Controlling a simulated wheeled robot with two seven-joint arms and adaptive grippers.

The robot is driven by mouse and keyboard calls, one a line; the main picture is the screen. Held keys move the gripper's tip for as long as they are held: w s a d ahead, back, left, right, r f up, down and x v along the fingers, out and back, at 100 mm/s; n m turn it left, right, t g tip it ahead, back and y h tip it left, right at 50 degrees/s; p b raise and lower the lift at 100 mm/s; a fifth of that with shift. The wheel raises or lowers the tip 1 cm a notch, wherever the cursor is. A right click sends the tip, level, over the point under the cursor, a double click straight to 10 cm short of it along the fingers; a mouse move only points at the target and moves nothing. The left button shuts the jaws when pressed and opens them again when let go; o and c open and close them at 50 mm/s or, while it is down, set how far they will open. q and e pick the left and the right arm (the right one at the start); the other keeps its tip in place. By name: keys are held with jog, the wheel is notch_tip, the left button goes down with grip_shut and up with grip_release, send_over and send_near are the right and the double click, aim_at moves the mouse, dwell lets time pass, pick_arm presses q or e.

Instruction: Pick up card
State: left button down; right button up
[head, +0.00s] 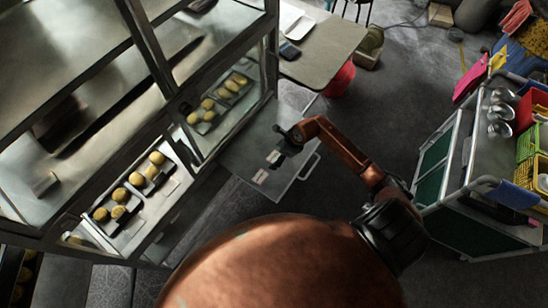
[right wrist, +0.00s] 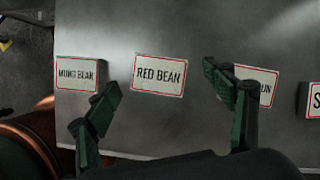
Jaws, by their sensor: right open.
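Small white cards with red borders lie on a grey metal surface (right wrist: 200,125). In the right wrist view the "RED BEAN" card (right wrist: 159,75) lies between the fingers of my right gripper (right wrist: 164,84), which is open and empty. The "MUNG BEAN" card (right wrist: 77,73) is on the left, and a card ending in "UN" (right wrist: 264,82) is partly hidden behind the right finger. Another card (right wrist: 314,100) is cut off at the right edge. In the head view my right gripper (head: 287,139) is over the surface near two visible cards (head: 273,156) (head: 260,177). My left gripper is out of view.
A glass display case (head: 160,100) with trays of round yellow buns stands on the left, beside the card surface. A table (head: 325,50) is at the back. A cart (head: 480,190) with coloured bins and metal bowls stands at the right. Open floor (head: 400,110) lies between.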

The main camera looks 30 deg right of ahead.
jog(key=shift+c, duration=0.4)
jog(key=c, duration=1.1)
